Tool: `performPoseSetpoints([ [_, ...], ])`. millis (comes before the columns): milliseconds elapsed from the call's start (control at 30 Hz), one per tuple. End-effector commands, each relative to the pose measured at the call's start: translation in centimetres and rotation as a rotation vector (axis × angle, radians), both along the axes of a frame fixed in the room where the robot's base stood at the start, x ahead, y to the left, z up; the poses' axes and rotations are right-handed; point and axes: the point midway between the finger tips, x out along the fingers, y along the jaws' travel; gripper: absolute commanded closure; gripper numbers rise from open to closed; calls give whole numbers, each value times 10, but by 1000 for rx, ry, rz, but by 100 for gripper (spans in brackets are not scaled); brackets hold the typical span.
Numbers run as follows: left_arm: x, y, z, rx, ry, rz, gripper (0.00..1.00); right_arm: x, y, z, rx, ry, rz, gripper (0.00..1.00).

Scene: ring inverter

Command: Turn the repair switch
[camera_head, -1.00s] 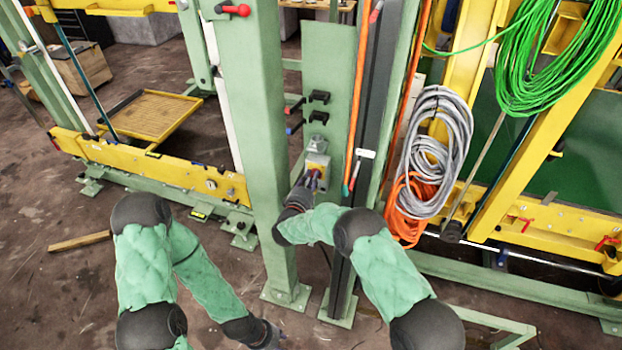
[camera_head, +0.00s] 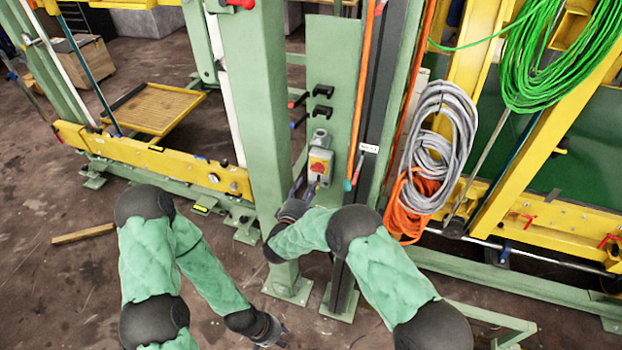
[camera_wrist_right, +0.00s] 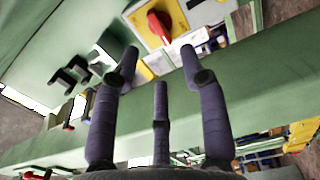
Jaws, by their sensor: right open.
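The repair switch is a red rotary knob (camera_head: 317,168) on a yellow plate on a small grey box, mounted on a green panel between posts. In the right wrist view the red knob (camera_wrist_right: 159,26) shows at the top, beyond the fingertips. My right gripper (camera_head: 304,186) is just below and left of the box. In the right wrist view its three fingers (camera_wrist_right: 160,66) are spread, with nothing between them and a gap to the knob. My left gripper (camera_head: 277,336) hangs low near the floor, away from the switch; its fingers are too small to judge.
A thick green post (camera_head: 258,130) stands close left of the switch. Black hooks (camera_head: 321,100) sit above it. An orange tube (camera_head: 362,90) runs just right of it. Coiled grey cable (camera_head: 440,145) and orange cable (camera_head: 408,205) hang further right.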

Motion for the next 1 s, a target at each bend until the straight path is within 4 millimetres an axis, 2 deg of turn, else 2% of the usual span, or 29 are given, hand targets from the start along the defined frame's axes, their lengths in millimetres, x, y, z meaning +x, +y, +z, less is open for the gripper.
performPoseSetpoints([
  [133,0,0,0,0,0,0,60,-24,8,0,-2,2,3,56],
  [333,0,0,0,0,0,0,60,-41,13,0,-1,1,1,56],
  [900,0,0,0,0,0,0,60,-43,14,-1,-1,1,0,56],
  [1000,0,0,-2,0,0,0,60,-42,11,-7,21,9,7,56],
])
